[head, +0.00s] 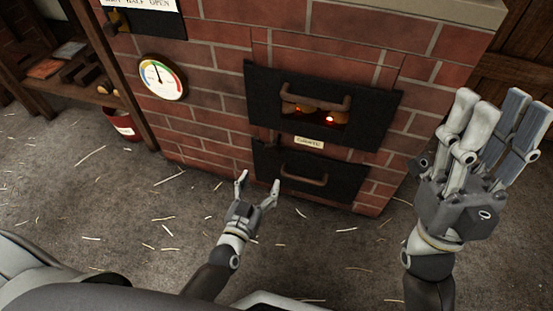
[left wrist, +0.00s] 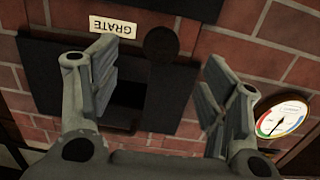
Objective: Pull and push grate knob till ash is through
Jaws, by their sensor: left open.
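A round dark knob (left wrist: 162,43) on a dark bar stands out from the furnace front in the left wrist view, beside a cream GRATE label (left wrist: 113,27) that appears upside down. My left gripper (head: 258,184) is open and low in front of the furnace. In the left wrist view its fingers (left wrist: 160,72) are spread on either side of the knob's line, with nothing held; I cannot tell how far off the knob is. I cannot make out the knob in the head view. My right gripper (head: 497,103) is open and empty at the right, fingers pointing up.
The brick furnace (head: 212,115) has an upper door (head: 375,115) with a handle and glowing coals behind its opening, and a lower door (head: 345,182) with a handle. A gauge (head: 162,77) is on its left. A red bucket (head: 122,127) stands under the shelf. Straw-littered floor lies in front.

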